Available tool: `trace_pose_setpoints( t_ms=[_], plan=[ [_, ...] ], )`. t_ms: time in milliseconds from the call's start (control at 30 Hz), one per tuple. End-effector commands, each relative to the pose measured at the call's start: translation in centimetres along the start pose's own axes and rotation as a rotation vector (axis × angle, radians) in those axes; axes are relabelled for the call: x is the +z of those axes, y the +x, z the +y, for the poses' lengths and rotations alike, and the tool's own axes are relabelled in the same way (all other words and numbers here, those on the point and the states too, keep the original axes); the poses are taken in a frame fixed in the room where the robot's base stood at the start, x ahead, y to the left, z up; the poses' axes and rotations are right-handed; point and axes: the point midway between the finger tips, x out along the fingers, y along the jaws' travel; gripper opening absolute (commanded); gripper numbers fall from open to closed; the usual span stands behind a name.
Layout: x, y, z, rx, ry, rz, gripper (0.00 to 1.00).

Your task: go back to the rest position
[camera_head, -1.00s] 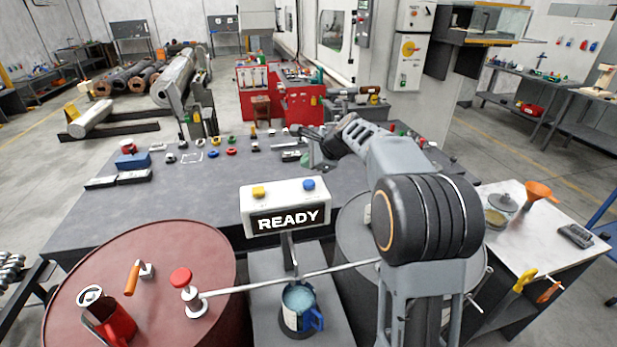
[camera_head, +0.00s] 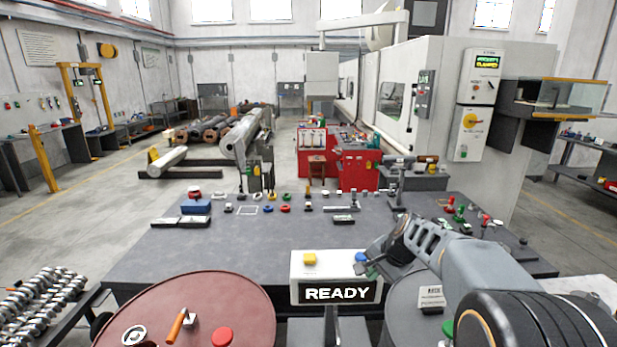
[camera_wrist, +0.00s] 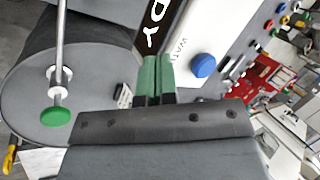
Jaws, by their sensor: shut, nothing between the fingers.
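My gripper (camera_head: 368,270) is at the right end of the white sign box in the head view, close to its blue button. In the wrist view its two green fingers (camera_wrist: 155,78) are together with nothing between them. The sign box (camera_head: 300,270) reads READY and carries a yellow button (camera_head: 309,259) and a blue button (camera_head: 361,257). The blue button also shows in the wrist view (camera_wrist: 203,65), to the right of the fingers. I cannot tell whether the fingers touch the box.
A red barrel (camera_head: 225,295) stands at the lower left and a grey barrel (camera_head: 402,300) at the right, partly behind my arm. A green knob (camera_wrist: 55,117) sits over the grey barrel. The dark workbench (camera_head: 270,238) behind holds several small parts.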

Motion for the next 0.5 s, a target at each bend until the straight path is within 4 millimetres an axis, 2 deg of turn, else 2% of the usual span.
trace_pose_setpoints(
  t_ms=[33, 300, 400, 500],
  plan=[
    [1.9, -0.9, 1.7, 0.045, -0.121, 0.011, 0.0],
    [10.2, -4.6, 10.7, 0.26, -0.707, 0.059, 0.0],
    [12.3, -5.6, 13.0, 0.298, -0.82, 0.088, 0.0],
    [13.7, -6.3, 14.3, 0.308, -0.869, 0.123, 0.0]
  ],
)
